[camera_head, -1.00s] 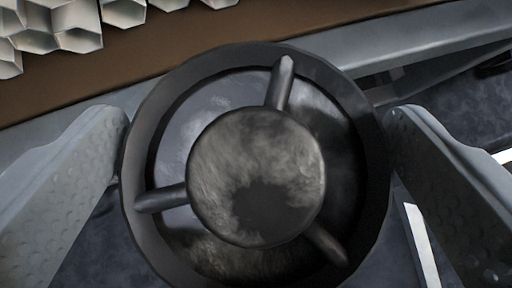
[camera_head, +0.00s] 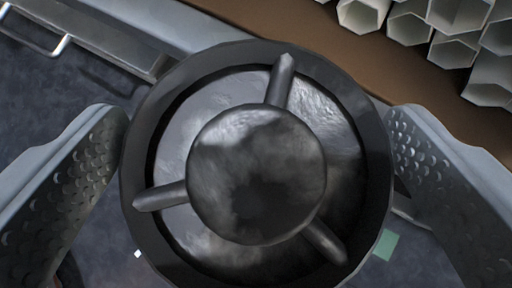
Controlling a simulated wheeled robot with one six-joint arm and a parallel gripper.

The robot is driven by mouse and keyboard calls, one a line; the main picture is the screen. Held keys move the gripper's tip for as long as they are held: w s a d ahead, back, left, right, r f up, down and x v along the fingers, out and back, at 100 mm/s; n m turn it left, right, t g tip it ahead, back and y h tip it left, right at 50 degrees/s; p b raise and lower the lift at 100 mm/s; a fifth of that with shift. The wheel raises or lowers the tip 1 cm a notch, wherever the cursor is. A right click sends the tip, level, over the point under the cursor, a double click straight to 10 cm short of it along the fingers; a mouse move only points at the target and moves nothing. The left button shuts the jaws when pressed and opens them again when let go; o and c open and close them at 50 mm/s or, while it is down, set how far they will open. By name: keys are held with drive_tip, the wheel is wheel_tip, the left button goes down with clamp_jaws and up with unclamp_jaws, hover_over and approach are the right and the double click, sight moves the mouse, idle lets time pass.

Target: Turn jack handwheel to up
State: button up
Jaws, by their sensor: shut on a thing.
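The jack handwheel (camera_head: 165,105) fills the middle of the view. It is a dark round wheel with a thick rim, three spokes and a large worn hub (camera_head: 257,175). One spoke points up, one to the left and one to the lower right. My gripper (camera_head: 256,175) has a grey dimpled jaw on each side of the rim. The jaws are shut on the wheel, left and right. The wheel hides the jack behind it, so I cannot see its height.
Pale hexagonal tubes (camera_head: 410,22) sit on a brown surface (camera_head: 310,45) at the top right. A grey ledge (camera_head: 130,35) runs along the upper left, with a metal handle (camera_head: 45,42) beside it. A small green patch (camera_head: 386,245) shows at the lower right.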

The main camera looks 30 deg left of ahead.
drive_tip(key=shift+n+g+y, duration=0.6)
drive_tip(key=shift+n, duration=0.5)
drive_tip(key=o, duration=0.7)
drive_tip(key=shift+w, duration=0.1)
drive_tip(key=v, duration=1.7)
drive_tip(key=shift+d, duration=0.2)
drive_tip(key=shift+s+r, duration=0.1)
drive_tip(key=shift+s, duration=0.1)
